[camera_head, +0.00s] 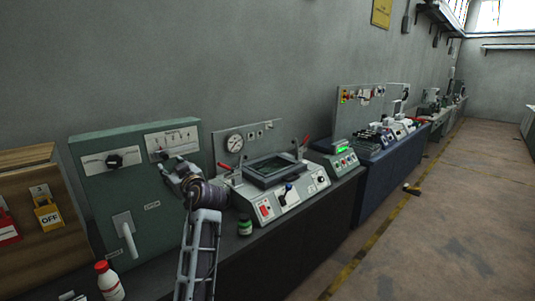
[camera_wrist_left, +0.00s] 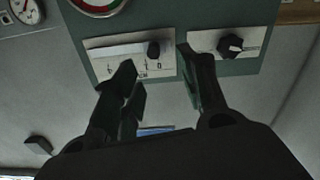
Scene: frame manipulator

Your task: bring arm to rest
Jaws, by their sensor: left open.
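My left arm rises from the bottom of the head view. Its gripper (camera_head: 172,172) is in front of the green cabinet (camera_head: 95,150), below the scale plate on its upper right. In the left wrist view the gripper (camera_wrist_left: 160,68) is open, its two dark fingers apart with nothing seen between them. Beyond the fingers is the white scale plate (camera_wrist_left: 110,52) with a black knob (camera_wrist_left: 153,48). A plate with a rotary knob (camera_wrist_left: 231,44) is to the right of it. I cannot tell from these views whether a finger touches the cabinet. My right gripper is not in view.
A white bottle with a red cap (camera_head: 109,281) and a small green-labelled jar (camera_head: 245,225) stand on the dark bench. A wooden box with a yellow padlock (camera_head: 48,215) is at the left. A control console (camera_head: 285,200) is right of my arm. The floor at right is mostly clear.

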